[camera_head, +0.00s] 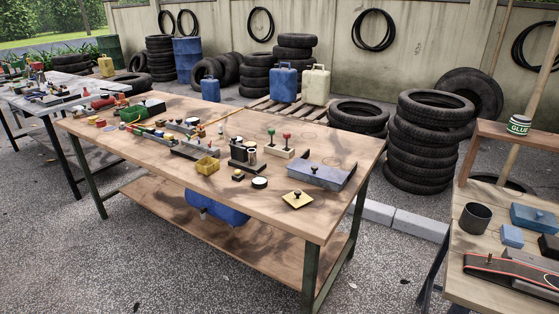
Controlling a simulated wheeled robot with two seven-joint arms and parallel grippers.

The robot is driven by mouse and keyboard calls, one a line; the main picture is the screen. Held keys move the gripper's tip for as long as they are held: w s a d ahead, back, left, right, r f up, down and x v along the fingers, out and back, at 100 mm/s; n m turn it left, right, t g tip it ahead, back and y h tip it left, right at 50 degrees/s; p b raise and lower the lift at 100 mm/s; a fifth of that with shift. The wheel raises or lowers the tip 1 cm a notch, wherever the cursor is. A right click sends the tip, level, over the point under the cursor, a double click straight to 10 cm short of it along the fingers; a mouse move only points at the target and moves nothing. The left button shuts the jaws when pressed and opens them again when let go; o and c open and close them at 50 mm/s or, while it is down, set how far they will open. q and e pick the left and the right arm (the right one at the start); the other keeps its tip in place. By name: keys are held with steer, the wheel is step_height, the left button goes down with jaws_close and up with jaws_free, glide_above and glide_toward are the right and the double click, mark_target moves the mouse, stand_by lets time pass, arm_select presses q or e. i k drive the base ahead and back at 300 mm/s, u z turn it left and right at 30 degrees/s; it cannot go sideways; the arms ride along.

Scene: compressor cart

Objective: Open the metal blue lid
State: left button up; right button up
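A long blue-grey metal box (322,176) lies near the right end of the large wooden workbench. Its flat blue lid (305,172) appears closed, with a small dark knob on top; the inside is hidden. A blue box (535,218) with a dark knob also sits on the smaller wooden table at the right, beside a small light-blue block (512,236). Neither of my grippers shows in this view.
The workbench (330,223) also holds a yellow plate with a knob (297,200), a yellow bin (207,165), a joystick box (280,149) and several tools. Its front right corner is clear. Stacked tires (423,150) stand behind. Gravel separates the two tables.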

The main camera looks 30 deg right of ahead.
mark_target(334, 176)
steer(key=z, duration=0.4)
steer(key=i, duration=0.6)
steer(key=z, duration=0.6)
